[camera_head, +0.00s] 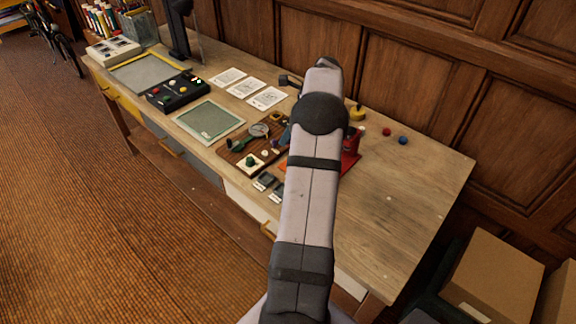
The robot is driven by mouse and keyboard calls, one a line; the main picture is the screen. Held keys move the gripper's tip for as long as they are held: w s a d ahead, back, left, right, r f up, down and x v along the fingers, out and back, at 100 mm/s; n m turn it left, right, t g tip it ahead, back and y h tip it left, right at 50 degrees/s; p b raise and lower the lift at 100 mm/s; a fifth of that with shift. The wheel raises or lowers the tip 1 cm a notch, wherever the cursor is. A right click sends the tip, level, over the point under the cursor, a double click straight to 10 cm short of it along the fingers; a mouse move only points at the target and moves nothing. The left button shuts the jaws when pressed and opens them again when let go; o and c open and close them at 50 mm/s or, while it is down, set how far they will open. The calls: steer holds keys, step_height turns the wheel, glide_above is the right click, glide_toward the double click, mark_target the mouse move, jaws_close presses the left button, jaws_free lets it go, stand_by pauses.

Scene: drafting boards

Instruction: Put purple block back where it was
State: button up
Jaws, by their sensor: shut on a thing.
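My arm rises from the bottom of the head view and covers the middle of the table. My gripper is hidden behind it, so its jaws and anything in them cannot be seen. A small purplish patch (275,146) shows just left of the arm, by the dark brown board; it may be part of the purple block, but it is too small to tell. The brown board (238,147) carries a round lens-like item (259,130), a dark green-handled item (236,145) and a white card with a green knob (250,162).
A red tray (350,162) lies partly behind my arm. Red (386,131) and blue (403,140) balls and a yellow item (357,113) lie right of it. A black button box (177,90) and green mat (209,121) are at left. The table's right end is clear.

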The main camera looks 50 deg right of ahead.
steer(key=shift+f+p, duration=1.05)
steer(key=shift+f, duration=3.95)
steer(key=shift+f, duration=0.15)
steer(key=o, duration=1)
steer(key=shift+c, duration=0.2)
steer(key=b+v, duration=0.2)
steer(key=v, duration=1)
